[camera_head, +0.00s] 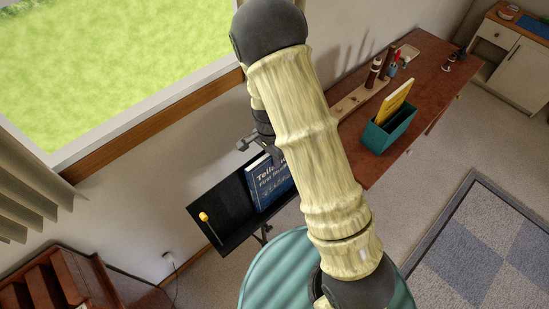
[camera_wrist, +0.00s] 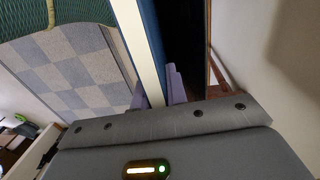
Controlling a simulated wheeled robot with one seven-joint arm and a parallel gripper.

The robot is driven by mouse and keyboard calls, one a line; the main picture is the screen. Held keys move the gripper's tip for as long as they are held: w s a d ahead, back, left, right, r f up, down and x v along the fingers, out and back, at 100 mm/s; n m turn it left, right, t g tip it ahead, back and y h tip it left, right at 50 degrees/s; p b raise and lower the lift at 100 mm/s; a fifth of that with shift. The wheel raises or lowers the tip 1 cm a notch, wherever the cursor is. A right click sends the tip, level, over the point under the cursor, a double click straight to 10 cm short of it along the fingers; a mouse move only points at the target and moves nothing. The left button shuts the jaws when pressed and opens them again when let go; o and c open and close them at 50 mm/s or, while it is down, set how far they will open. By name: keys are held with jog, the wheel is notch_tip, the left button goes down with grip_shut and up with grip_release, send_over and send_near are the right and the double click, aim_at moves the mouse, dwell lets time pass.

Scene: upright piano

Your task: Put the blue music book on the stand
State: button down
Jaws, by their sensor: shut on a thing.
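The blue music book (camera_head: 268,183), with white lettering on its cover, is upright at the black music stand (camera_head: 234,209). Its right side is hidden behind my arm in the head view. I cannot tell whether its lower edge rests on the ledge. My gripper (camera_wrist: 157,90) is shut on the book, one finger on each side, in the wrist view. There the book's white page edge and blue cover (camera_wrist: 153,45) run up between the fingers, with the dark stand (camera_wrist: 184,45) beside it. In the head view, only part of my gripper shows at the book's top edge.
A yellow-tipped stick (camera_head: 204,217) is at the stand's left part. A teal box (camera_head: 386,138) holding a yellow book (camera_head: 397,101) is on the brown table (camera_head: 425,75), beside a wooden rack (camera_head: 362,97). A round teal seat (camera_head: 268,275) is below my arm. Brown wooden furniture (camera_head: 45,280) is lower left.

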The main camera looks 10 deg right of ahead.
jog(key=shift+w, duration=0.1)
jog(key=c, duration=1.3)
grip_release()
jog(key=shift+a, duration=0.1)
jog(key=r+b, duration=0.1)
jog(key=r, duration=0.4)
jog(key=w+r+b, duration=0.1)
jog(key=r, duration=0.5)
jog(key=a+r+b, duration=0.1)
jog(key=r, duration=0.5)
jog(key=shift+w+r, duration=0.15)
jog(key=shift+w, duration=0.05)
jog(key=s+d+f+n+t, duration=0.1)
jog(key=s+d+n, duration=0.2)
jog(key=s, duration=0.1)
jog(key=s+d+f+n+t, duration=0.1)
jog(key=s+d+n, duration=0.2)
jog(key=s+n, duration=0.1)
jog(key=s+d+f+n+t, duration=0.1)
jog(key=s+d+n, duration=0.2)
jog(key=s+n, duration=0.1)
jog(key=shift+s+d+f+t+y, duration=0.1)
jog(key=shift+d+f+t+y, duration=0.05)
jog(key=shift+t+y, duration=0.15)
